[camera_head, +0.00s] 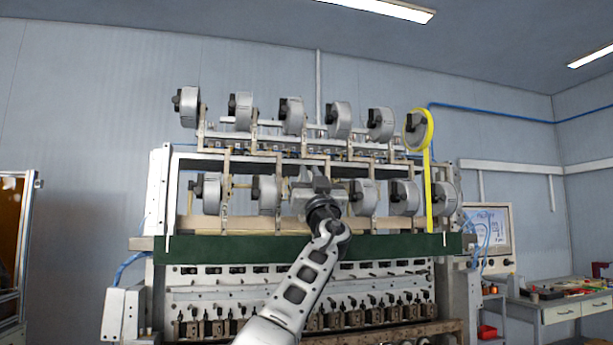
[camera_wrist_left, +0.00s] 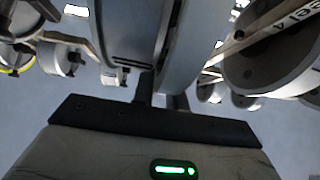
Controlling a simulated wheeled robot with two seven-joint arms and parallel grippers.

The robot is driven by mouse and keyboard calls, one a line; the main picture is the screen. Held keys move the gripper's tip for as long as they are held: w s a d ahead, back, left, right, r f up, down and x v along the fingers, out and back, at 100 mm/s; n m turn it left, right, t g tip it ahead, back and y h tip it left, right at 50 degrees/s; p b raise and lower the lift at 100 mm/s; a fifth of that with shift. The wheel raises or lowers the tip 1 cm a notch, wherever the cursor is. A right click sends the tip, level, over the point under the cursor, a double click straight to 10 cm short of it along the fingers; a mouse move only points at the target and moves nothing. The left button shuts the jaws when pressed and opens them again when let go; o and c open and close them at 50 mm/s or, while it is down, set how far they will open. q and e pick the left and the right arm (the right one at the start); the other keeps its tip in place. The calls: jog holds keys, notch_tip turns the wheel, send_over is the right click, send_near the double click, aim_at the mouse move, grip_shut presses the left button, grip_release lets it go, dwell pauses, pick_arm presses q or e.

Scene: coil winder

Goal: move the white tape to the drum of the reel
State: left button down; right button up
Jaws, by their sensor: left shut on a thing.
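My left gripper (camera_head: 320,185) is in front of the lower row of reels, at the middle of the winding machine, and hides the reel position behind it. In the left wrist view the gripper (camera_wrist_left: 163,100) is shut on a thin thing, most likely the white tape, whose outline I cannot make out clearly. Grey reel drums stand in two rows, such as one in the upper row (camera_head: 341,118) and one just right of the gripper (camera_head: 364,197). A large drum also shows at the right of the left wrist view (camera_wrist_left: 262,65). My right gripper is not in view.
Yellow tape (camera_head: 428,190) hangs straight down from the upper right reel (camera_head: 418,130). A dark green beam (camera_head: 220,250) runs across the machine below the lower reels. Brackets and rails lie close around the gripper. A workbench (camera_head: 555,308) stands at the far right.

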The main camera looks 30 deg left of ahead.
pick_arm(q)
jog(key=shift+w+d, duration=0.45)
jog(key=shift+w, duration=0.05)
jog(key=shift+w+d+r, duration=0.1)
jog(key=shift+w+d, duration=0.05)
jog(key=shift+d, duration=0.05)
jog(key=c, duration=1.7)
grip_release()
